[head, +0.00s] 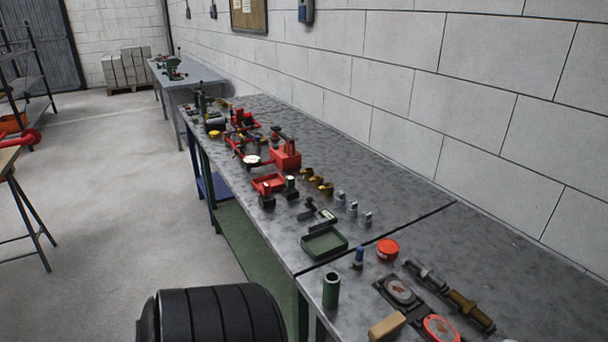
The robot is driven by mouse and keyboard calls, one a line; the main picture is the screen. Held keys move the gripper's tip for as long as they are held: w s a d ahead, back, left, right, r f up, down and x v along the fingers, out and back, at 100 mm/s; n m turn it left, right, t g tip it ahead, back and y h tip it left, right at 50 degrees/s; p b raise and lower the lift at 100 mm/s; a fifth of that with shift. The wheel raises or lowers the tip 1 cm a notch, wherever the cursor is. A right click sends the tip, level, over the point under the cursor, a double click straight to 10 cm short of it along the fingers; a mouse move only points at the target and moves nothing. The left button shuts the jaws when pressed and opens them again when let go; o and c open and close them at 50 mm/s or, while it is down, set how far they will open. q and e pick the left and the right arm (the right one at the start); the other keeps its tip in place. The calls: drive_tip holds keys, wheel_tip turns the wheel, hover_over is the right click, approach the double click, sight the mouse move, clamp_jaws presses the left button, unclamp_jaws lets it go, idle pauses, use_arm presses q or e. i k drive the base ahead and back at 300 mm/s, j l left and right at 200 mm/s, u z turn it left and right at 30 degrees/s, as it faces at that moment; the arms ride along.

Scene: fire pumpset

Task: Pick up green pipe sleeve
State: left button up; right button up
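A green pipe sleeve (331,290) stands upright on the grey metal workbench (420,232), close to its near left edge. It is a short hollow cylinder with an open dark top. A small blue-topped part (359,257) stands just behind it to the right, apart from it. Neither of my grippers shows in the head view.
A green tray (324,242) lies behind the sleeve. A red round part (387,249), a tan block (387,327) and discs on dark plates (399,290) are to its right. Red pump parts (286,155) crowd the far bench. A block wall (440,100) runs along the right.

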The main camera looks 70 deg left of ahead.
sight(332, 279)
drive_tip(key=k+j+u, duration=0.15)
drive_tip(key=u, duration=1.55)
drive_tip(key=i+j, duration=0.15)
drive_tip(key=j, duration=0.2)
drive_tip(key=i+j, duration=0.15)
drive_tip(key=j, duration=0.15)
drive_tip(key=i+j, duration=0.15)
drive_tip(key=j, duration=0.2)
drive_tip(key=i+j+z, duration=0.1)
drive_tip(key=j, duration=0.25)
drive_tip(key=i+j, duration=0.2)
drive_tip(key=j, duration=0.1)
